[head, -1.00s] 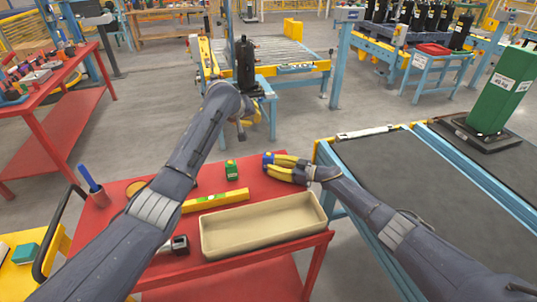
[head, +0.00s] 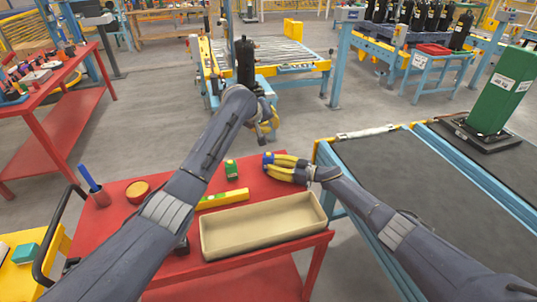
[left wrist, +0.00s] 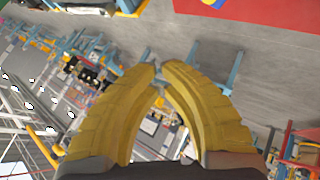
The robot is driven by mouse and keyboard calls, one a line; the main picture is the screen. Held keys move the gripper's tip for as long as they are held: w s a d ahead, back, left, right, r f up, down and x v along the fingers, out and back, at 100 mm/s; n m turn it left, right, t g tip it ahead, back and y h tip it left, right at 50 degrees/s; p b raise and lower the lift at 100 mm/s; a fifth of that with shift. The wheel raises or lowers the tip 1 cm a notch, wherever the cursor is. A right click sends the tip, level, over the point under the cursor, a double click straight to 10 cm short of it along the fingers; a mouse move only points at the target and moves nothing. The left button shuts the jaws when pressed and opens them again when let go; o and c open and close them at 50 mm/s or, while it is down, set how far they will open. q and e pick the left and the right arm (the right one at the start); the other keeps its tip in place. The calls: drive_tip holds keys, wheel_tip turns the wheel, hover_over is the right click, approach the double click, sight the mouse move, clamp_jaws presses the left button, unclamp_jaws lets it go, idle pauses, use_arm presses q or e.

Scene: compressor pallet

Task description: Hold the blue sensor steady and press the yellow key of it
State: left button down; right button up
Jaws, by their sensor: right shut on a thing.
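The small blue sensor (head: 267,158) is at the tips of my right gripper (head: 272,164), above the far right corner of the red table in the head view. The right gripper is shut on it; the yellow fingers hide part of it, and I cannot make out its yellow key. My left gripper (head: 267,130) is higher and beyond the table edge, apart from the sensor. In the left wrist view its yellow fingers (left wrist: 160,72) have their tips close together with nothing between them. A blue and yellow patch shows at that view's top edge, too cut off to name.
On the red table (head: 165,278) stand a beige tray (head: 262,228), a yellow level (head: 224,199), a green item (head: 231,169), a round red-yellow item (head: 138,191) and a cup with a blue tool (head: 97,195). A conveyor (head: 400,165) lies to the right.

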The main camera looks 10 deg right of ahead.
sight(268, 154)
use_arm(q)
drive_tip(key=shift+f, duration=4.1)
drive_tip(key=c, duration=2.1)
unclamp_jaws()
clamp_jaws()
drive_tip(key=shift+f, duration=0.25)
drive_tip(key=shift+f, duration=0.2)
drive_tip(key=shift+s+f, duration=0.1)
drive_tip(key=shift+f, duration=0.4)
